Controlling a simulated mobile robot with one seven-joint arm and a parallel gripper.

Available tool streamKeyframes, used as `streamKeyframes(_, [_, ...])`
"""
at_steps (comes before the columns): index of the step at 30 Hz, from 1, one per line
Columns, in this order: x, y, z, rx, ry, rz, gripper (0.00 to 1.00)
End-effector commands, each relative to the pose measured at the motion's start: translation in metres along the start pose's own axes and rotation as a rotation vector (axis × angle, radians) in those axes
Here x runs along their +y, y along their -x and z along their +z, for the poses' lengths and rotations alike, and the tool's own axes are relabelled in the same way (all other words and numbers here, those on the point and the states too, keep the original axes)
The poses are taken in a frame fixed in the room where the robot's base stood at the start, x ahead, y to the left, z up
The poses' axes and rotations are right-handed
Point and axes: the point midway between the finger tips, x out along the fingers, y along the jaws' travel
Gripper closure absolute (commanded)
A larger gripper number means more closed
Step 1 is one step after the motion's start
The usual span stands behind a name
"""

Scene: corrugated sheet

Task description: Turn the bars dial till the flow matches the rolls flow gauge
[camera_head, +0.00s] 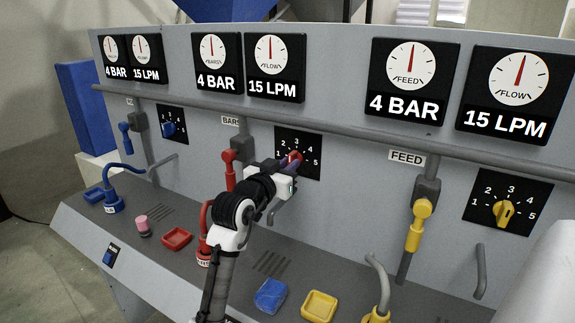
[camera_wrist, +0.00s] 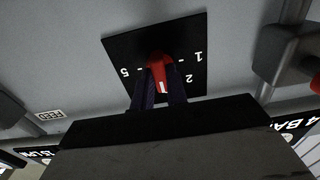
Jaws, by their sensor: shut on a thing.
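The red bars dial (camera_wrist: 157,68) sits on a black plate (camera_head: 312,141) marked 1 to 5, under the middle gauges. My gripper (camera_head: 292,162) is shut on it; in the wrist view the fingers (camera_wrist: 160,84) flank the red knob. The knob's white mark points down in that view, away from the 1 and 5, roughly where 3 lies; the numeral there is hidden. The middle flow gauge (camera_head: 273,56) reads 15 LPM. The left group's flow gauge (camera_head: 145,60), likely the rolls one, also reads 15 LPM; its group label is too small to read.
A blue dial (camera_head: 168,129) is at left and a yellow dial (camera_head: 503,213) at right by the FEED sign (camera_head: 406,158). A grey pipe (camera_head: 330,142) runs under the gauges. Hoses, trays and a blue block (camera_head: 271,296) stand on the ledge below my arm.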

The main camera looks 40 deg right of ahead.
Motion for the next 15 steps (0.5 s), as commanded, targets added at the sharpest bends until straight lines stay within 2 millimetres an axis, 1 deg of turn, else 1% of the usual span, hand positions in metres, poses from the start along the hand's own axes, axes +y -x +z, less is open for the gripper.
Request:
streamKeyframes(9, [0.0003, -0.0001, 0.0007, -0.001, 0.001, 0.001, 1.0])
streamKeyframes(10, [0.0003, -0.0001, 0.0007, -0.001, 0.001, 0.001, 0.82])
streamKeyframes(14, [0.0002, -0.0001, 0.0005, -0.001, 0.0, 0.001, 0.65])
streamKeyframes(15, [0.0002, -0.0001, 0.0004, -0.001, 0.0, 0.001, 0.64])
